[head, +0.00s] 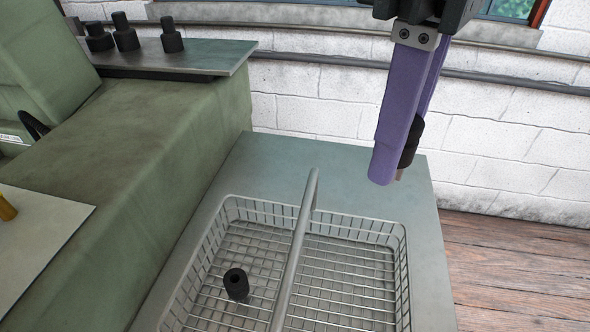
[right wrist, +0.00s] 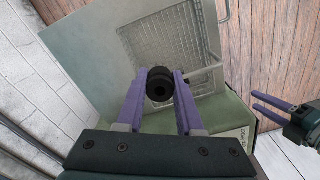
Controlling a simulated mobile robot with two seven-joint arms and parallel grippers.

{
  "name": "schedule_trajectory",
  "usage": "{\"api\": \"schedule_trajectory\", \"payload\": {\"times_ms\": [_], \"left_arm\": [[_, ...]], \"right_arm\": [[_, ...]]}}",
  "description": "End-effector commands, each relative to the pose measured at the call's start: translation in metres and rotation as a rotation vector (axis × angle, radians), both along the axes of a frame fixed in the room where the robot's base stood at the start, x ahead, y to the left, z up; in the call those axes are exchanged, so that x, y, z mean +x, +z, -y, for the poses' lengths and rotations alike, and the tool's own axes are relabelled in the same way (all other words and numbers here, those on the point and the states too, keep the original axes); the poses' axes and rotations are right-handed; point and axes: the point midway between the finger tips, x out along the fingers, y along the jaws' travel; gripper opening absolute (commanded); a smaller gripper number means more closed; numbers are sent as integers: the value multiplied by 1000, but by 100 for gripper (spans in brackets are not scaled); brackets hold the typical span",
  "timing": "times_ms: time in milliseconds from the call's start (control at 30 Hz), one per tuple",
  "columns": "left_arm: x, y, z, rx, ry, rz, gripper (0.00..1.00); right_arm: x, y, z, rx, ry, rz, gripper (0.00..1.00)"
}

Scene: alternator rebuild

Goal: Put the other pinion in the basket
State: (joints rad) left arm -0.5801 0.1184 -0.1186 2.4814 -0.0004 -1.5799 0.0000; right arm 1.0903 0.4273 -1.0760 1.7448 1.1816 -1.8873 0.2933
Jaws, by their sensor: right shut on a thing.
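My right gripper (head: 396,168) is shut on a black pinion (head: 410,143). It holds the pinion in the air above the far right part of the grey bench, beyond the basket's back rim. In the right wrist view the pinion (right wrist: 159,84) sits between the two purple fingers (right wrist: 160,98). A wire basket (head: 350,228) with a bar handle across its middle stands on the bench. Another black pinion (head: 236,284) lies in the basket, left of the handle. My left gripper (right wrist: 262,106) shows at the right of the right wrist view, its fingers apart and empty.
A green machine body (head: 150,150) stands left of the basket. A metal shelf (head: 190,58) on it carries several black knobbed parts (head: 126,38). The basket's handle (head: 297,245) rises above its rim. The right half of the basket is empty. A brick wall is behind.

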Motion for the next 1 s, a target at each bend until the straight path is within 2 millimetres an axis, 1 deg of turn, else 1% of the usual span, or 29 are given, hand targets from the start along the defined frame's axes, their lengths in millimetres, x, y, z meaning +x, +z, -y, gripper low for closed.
{"api": "schedule_trajectory", "payload": {"times_ms": [33, 200, 300, 400, 467, 567, 667, 800, 900, 1000], "left_arm": [[0, -18, 0, 1, -1, -1, 50], [0, -49, -1, 5, -4, -1, 50], [0, -62, -1, 6, -4, -2, 50], [0, -68, -1, 6, -4, -2, 50], [0, -71, -1, 5, -5, -2, 50], [0, -78, -1, 5, -5, -2, 50], [0, -83, -1, 5, -5, -1, 50], [0, -92, -1, 4, -4, -2, 50], [0, -97, 0, 2, -3, -2, 50], [0, -100, 0, 0, -1, -2, 50]], "right_arm": [[-3, -12, -2, 1, 51, 4, 0], [-19, -23, -5, -1, 250, 8, 0], [-27, -27, -5, -6, 351, 12, 0], [-32, -29, -5, -9, 412, 11, 0], [-34, -33, -5, -10, 431, 10, 0], [-36, -52, -5, -11, 439, 6, 0], [-36, -80, -4, -13, 437, 4, 0], [-36, -122, -4, -14, 436, 4, 0], [-35, -149, -4, -14, 436, 7, 0], [-35, -169, -4, -14, 436, 8, 0]]}}
